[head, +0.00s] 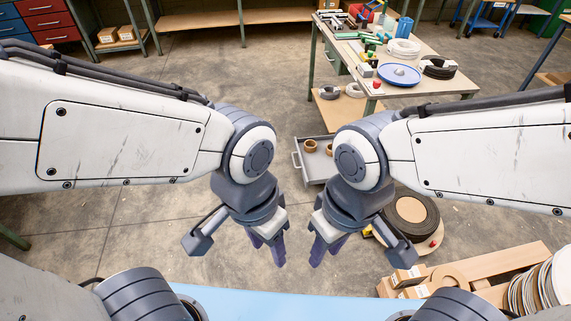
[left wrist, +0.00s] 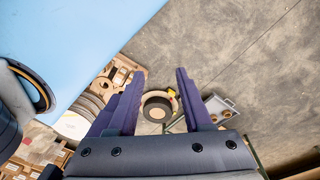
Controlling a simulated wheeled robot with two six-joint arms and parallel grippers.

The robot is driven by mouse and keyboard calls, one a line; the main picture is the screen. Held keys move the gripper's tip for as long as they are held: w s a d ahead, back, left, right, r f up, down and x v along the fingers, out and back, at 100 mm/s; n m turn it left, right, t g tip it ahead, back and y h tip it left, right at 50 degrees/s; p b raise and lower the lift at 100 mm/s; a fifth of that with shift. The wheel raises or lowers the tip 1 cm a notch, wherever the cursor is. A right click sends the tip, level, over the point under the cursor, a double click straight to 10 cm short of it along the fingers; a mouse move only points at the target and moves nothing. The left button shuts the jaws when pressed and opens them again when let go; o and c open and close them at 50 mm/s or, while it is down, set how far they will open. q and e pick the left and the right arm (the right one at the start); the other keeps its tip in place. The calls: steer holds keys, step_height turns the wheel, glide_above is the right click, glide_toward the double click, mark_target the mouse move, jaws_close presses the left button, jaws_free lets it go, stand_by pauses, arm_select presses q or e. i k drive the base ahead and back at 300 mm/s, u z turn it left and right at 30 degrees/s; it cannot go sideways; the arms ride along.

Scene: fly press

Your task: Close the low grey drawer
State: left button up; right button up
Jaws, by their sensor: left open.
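The low grey drawer (head: 316,170) stands pulled out from under the workbench in the head view, with its handle (head: 296,161) facing left. Brown rolls (head: 310,146) lie in it. My right arm hides its right part. The drawer also shows small in the left wrist view (left wrist: 212,103), right of the fingers. My left gripper (head: 268,250) is open and empty, nearer to me than the drawer and apart from it; its two spread fingers show in the left wrist view (left wrist: 161,72). My right gripper (head: 326,251) is also nearer than the drawer, empty, with its fingers apart.
The workbench (head: 440,80) carries a blue plate (head: 399,75), coils and tools. A wooden pallet (head: 490,272) with boxes is at lower right. The floor left of the drawer is clear.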

mark_target(316, 168)
steer(key=u, duration=0.55)
steer(key=i, duration=1.3)
steer(key=z, duration=0.65)
steer(key=i, duration=0.55)
steer(key=z, duration=0.6)
